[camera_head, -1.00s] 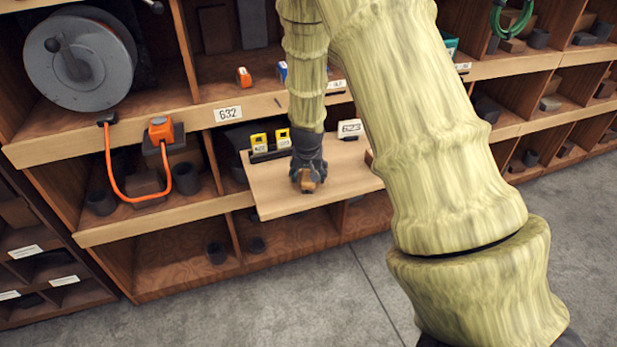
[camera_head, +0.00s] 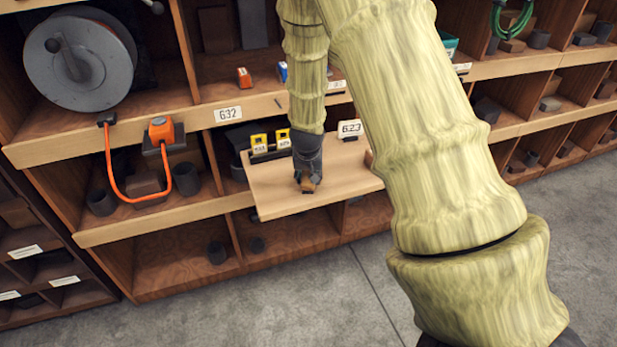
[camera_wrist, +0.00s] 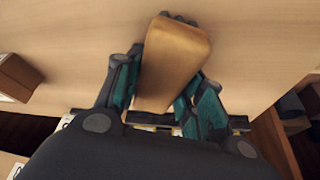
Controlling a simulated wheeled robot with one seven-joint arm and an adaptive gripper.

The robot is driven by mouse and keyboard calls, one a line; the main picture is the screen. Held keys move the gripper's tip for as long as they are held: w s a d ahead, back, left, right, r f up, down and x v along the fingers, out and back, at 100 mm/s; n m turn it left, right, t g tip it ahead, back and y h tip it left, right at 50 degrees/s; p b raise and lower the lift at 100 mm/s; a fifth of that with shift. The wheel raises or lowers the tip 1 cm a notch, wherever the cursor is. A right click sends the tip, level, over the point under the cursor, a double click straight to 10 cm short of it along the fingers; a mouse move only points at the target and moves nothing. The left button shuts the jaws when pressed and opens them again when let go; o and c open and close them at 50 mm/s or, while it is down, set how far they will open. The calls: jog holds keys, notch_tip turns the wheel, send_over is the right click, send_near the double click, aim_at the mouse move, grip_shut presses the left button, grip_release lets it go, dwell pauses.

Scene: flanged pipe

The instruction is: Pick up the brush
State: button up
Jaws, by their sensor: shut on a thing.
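My gripper (camera_head: 305,187) is over the pull-out wooden board (camera_head: 272,197) in the shelf rack. In the wrist view its two teal-padded fingers (camera_wrist: 165,95) are shut on the brush (camera_wrist: 175,55), of which a tan, block-like body shows between them. A dark edge shows at the far end of the brush. In the head view only a small tan bit of the brush shows below the fingers, and the gripper hides the rest. I cannot tell whether the brush touches the board.
Two yellow-topped tags (camera_head: 259,143) and a white label marked 623 (camera_head: 350,128) stand at the board's back edge. A shelf edge with label G32 (camera_head: 228,113) runs above. An orange cable (camera_head: 112,175) hangs at left. The concrete floor (camera_head: 310,300) in front is clear.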

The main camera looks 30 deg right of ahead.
aim_at(308, 172)
jog(key=shift+r, duration=0.55)
notch_tip(308, 172, up, 3)
jog(key=shift+r+b, duration=0.1)
jog(key=shift+b, duration=0.5)
jog(key=s+a+b, duration=0.1)
jog(key=s+a, duration=0.3)
jog(key=s, duration=0.3)
jog(key=s+a+r+b, duration=0.1)
jog(key=s+a+b, duration=0.1)
jog(key=s, duration=0.5)
jog(key=shift+a, duration=0.85)
jog(key=shift+s, duration=0.1)
